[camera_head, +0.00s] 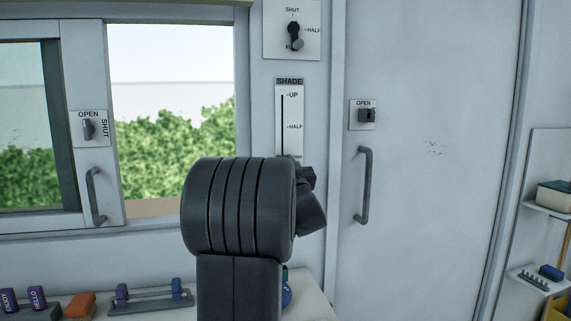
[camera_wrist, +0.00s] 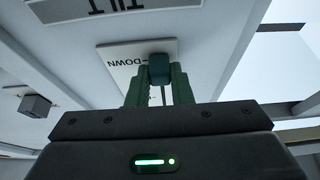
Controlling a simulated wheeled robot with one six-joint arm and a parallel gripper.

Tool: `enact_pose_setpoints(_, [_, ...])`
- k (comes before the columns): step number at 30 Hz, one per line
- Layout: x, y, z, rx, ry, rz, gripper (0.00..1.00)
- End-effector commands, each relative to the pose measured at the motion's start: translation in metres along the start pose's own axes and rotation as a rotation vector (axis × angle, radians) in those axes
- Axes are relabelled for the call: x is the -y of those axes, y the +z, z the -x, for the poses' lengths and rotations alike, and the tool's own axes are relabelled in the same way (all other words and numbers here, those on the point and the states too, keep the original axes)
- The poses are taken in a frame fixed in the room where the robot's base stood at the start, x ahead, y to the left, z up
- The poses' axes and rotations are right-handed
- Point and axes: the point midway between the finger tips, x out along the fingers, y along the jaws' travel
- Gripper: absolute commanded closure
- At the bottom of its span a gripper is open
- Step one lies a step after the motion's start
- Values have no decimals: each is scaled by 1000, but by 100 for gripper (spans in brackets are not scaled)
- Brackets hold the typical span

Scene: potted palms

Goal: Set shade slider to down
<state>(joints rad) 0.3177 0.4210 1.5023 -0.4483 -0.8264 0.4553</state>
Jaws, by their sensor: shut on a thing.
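The shade slider panel (camera_head: 292,110) is a white upright strip on the wall, marked UP, HALF and a partly covered lowest mark. Its slot is bare from UP to below HALF in the head view, where my arm hides the lower end. In the wrist view, which is upside down, the slider panel (camera_wrist: 118,58) shows the word DOWN. The dark slider knob (camera_wrist: 159,68) sits beside that word at the slot's end. My gripper (camera_wrist: 159,82) is shut on the knob, with a green finger on each side.
A SHUT/HALF dial (camera_head: 294,38) is above the slider. The window (camera_head: 165,110) is to the left and a door with a handle (camera_head: 364,185) to the right. A TILT label (camera_wrist: 110,8) and another dark knob (camera_wrist: 35,105) are near my gripper. Small blocks lie on the counter below.

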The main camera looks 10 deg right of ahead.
Motion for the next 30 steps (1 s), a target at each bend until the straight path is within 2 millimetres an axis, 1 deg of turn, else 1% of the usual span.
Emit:
enact_pose_setpoints(1, [0, 6, 2, 12, 3, -3, 100])
enact_pose_setpoints(2, [0, 6, 2, 12, 3, -3, 75])
enact_pose_setpoints(4, [0, 6, 2, 11, 2, -3, 61])
enact_pose_setpoints(5, [0, 6, 2, 11, 2, -3, 58])
enact_pose_setpoints(13, [0, 4, 2, 8, 2, -2, 58])
enact_pose_setpoints(17, [-1, 4, 10, 9, 3, -2, 58])
enact_pose_setpoints(20, [0, 4, 24, 8, 3, -2, 58])
enact_pose_setpoints(30, [-1, 3, 100, 8, 4, -1, 58])
